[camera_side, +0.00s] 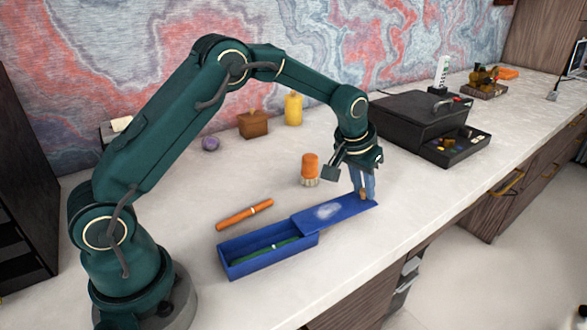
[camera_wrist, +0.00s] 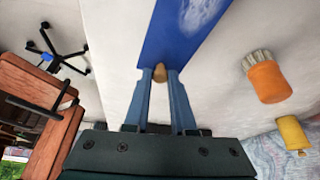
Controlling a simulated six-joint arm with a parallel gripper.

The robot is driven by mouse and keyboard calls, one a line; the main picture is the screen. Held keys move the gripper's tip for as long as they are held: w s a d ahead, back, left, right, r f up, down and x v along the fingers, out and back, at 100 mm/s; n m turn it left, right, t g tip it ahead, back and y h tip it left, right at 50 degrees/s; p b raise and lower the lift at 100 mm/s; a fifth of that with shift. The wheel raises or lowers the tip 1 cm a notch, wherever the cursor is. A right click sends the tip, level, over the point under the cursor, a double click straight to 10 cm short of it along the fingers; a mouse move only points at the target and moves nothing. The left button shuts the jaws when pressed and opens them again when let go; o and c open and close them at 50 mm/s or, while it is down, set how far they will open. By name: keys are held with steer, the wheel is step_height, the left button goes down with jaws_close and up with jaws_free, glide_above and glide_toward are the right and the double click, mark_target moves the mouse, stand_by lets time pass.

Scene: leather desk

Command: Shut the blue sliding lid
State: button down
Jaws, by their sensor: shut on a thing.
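The blue sliding lid (camera_side: 329,212) is pulled far out to the right of its blue box (camera_side: 243,265). The lid still overlaps the box's right end, and the rest of it sticks out past the box. Most of the box's inside is uncovered, with a green stick-like item (camera_side: 283,244) lying in it. My gripper (camera_side: 362,194) points down at the lid's outer right end, shut on a small tan knob there. In the wrist view the knob (camera_wrist: 159,73) sits between the two blue-grey fingers, and the blue lid (camera_wrist: 178,32) extends away from them.
An orange marker (camera_side: 244,214) lies behind the box. An orange-handled brush (camera_side: 310,168) stands behind the lid; it also shows in the wrist view (camera_wrist: 267,80). A black case (camera_side: 415,120) stands at back right. The desk's front edge runs close to the box.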

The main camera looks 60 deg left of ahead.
mark_target(308, 219)
steer(key=s, duration=0.4)
steer(key=s+a, duration=0.1)
steer(key=s, duration=0.9)
steer(key=shift+s+a, duration=0.2)
steer(key=shift+w, duration=0.1)
stand_by(0.4)
steer(key=c, duration=0.7)
jaws_free()
steer(key=shift+c, duration=0.2)
steer(key=shift+v, duration=2.55)
